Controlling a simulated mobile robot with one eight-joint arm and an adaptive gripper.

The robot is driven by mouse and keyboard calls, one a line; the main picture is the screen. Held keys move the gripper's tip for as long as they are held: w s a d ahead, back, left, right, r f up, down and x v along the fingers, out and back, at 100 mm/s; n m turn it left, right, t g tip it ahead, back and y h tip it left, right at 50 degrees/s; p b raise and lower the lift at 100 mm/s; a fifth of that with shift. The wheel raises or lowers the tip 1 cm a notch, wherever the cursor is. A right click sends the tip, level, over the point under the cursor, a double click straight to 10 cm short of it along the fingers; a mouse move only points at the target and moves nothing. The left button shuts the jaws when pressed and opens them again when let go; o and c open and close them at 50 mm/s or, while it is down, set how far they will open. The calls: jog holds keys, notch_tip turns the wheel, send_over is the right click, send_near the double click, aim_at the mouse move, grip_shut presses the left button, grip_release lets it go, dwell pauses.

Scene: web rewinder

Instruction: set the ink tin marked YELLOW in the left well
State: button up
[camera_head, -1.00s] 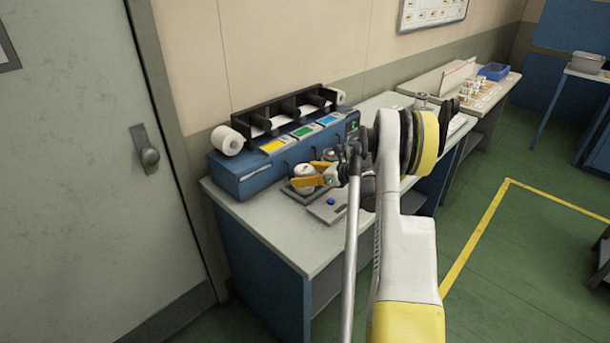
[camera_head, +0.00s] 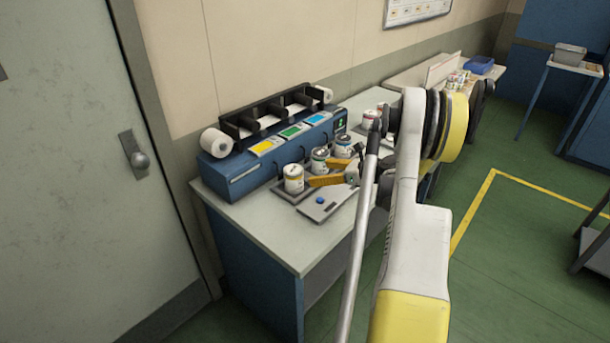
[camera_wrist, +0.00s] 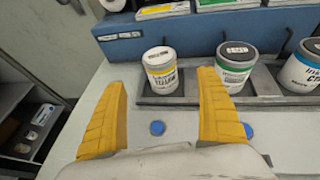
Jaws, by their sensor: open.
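The ink tin with the yellow band (camera_wrist: 161,72) stands upright in the left well of the dark tray (camera_wrist: 203,99). The same tin shows in the head view (camera_head: 294,180). My gripper (camera_wrist: 162,78) is open and empty, drawn back on the near side of this tin, with a finger to each side in the wrist view. In the head view my gripper (camera_head: 336,172) is right of the tin. A green-banded tin (camera_wrist: 236,68) stands in the middle well, and a blue-banded tin (camera_wrist: 304,70) stands to its right, partly cut off.
The blue rewinder (camera_head: 245,172) with coloured labels stands behind the tray. A flat grey plate with a blue button (camera_head: 320,201) lies in front. The bench's front left (camera_head: 262,232) is clear.

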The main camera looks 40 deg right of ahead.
jog(key=a+r+n+g, duration=0.2)
jog(key=a+r+n, duration=0.25)
jog(key=a, duration=0.45)
jog(key=a+r+n+g, duration=0.1)
jog(key=a+r+n, duration=0.35)
jog(key=a, duration=0.35)
jog(key=a+r+n+g, duration=0.2)
jog(key=a+r+n, duration=0.25)
jog(key=a, duration=0.45)
jog(key=s+a+r+n+h, duration=0.1)
jog(key=s+a+n+h, duration=0.2)
jog(key=s+a+n, duration=1.4)
jog(key=s+n, duration=0.2)
jog(key=s, duration=0.1)
jog(key=shift+a+r+g+h, duration=0.3)
jog(key=shift+a+g+h, duration=0.1)
